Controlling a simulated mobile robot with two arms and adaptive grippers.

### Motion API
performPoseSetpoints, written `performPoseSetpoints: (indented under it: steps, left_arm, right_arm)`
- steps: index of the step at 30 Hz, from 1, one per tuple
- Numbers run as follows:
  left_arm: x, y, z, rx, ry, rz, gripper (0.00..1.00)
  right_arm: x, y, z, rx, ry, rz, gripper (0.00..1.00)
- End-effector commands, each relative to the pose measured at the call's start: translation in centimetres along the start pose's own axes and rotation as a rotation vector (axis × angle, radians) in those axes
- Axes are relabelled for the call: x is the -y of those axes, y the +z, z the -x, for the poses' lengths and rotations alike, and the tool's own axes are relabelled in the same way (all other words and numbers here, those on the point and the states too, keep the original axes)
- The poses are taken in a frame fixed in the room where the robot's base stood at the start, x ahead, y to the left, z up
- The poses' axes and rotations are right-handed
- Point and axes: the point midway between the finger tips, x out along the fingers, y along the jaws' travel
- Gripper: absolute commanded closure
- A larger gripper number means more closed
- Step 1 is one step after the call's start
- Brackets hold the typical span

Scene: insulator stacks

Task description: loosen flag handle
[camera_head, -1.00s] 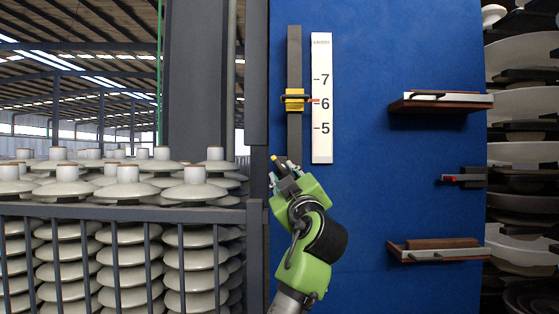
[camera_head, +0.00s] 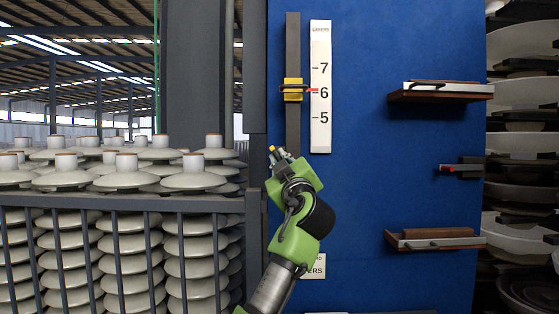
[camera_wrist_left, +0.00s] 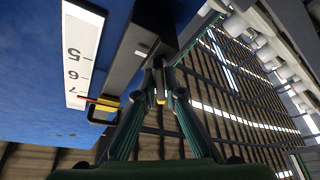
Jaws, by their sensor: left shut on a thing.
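A dark vertical rail (camera_head: 292,50) on the blue panel carries a yellow slider (camera_head: 293,84) with a black handle (camera_head: 290,90). Its red pointer (camera_head: 312,90) is close to the 6 mark of the white scale (camera_head: 321,135). In the left wrist view the slider (camera_wrist_left: 106,103) and black handle (camera_wrist_left: 90,121) are left of the fingers. My left gripper (camera_head: 279,155) is near the rail's lower end, below and apart from the slider. It is shut on a small yellow-tipped piece (camera_wrist_left: 160,98), mostly hidden between the fingers. My right gripper is not in view.
Two brown shelves (camera_head: 440,97) (camera_head: 435,245) and a dark bracket with a red piece (camera_head: 462,168) stick out from the blue panel (camera_head: 370,170) at right. A dark fence (camera_head: 120,202) with stacked insulators stands at left. The panel's middle is clear.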

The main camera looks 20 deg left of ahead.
Motion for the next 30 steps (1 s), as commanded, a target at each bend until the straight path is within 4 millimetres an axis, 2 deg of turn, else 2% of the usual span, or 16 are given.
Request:
performPoseSetpoints:
  steps: [8,15,30]
  left_arm:
    - [0.2,0.2,0.1,0.000,0.034,-0.082,1.00]
    - [0.2,0.1,0.1,0.000,0.096,-0.232,1.00]
    - [0.0,0.0,0.0,0.000,0.190,-0.460,1.00]
  right_arm:
    - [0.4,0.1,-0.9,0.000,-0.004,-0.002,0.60]
    - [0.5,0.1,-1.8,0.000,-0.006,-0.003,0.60]
    - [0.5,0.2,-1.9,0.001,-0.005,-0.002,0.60]
